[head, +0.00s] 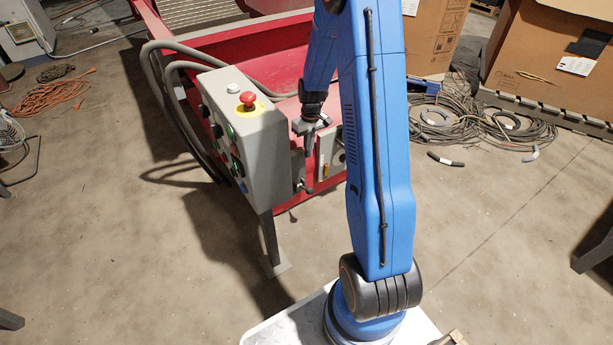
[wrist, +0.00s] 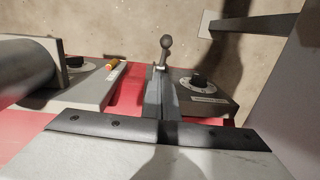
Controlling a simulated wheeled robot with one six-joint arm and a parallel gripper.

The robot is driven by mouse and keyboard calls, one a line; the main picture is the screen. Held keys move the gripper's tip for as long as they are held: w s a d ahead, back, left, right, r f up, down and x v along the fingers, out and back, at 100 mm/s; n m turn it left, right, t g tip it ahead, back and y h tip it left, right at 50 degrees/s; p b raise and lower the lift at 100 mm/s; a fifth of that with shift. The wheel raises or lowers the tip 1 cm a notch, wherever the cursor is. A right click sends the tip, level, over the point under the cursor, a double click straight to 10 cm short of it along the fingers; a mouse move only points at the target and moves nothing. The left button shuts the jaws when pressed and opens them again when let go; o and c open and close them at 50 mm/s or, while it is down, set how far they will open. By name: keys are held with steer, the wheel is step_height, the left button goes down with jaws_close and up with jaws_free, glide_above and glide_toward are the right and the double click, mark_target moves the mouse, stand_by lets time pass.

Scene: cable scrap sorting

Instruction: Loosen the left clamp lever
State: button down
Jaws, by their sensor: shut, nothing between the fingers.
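In the head view my gripper (head: 309,148) points down beside the grey control box, above two small plates on the red machine. In the wrist view its closed fingers (wrist: 160,80) hold nothing. A dark ball-ended lever (wrist: 165,43) stands just beyond the fingertips; whether they touch cannot be told. It also shows in the head view (head: 309,189), low by the left plate (head: 298,168). An orange-yellow handle (wrist: 117,68) sits on the other plate (wrist: 80,92), which is on the right in the head view (head: 331,150). Neither lever is labelled as the left clamp.
The grey control box (head: 240,135) with a red stop button (head: 247,99) stands close left of my gripper. Thick grey hoses (head: 160,60) loop behind it. Cable coils (head: 450,115) and cardboard boxes (head: 545,60) lie to the right. The floor in front is mostly clear.

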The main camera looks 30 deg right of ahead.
step_height(320, 180, down, 13)
steer(key=s+a, duration=0.1)
steer(key=s, duration=0.1)
steer(key=shift+s+a, duration=0.15)
steer(key=shift+s, duration=0.25)
stand_by(0.7)
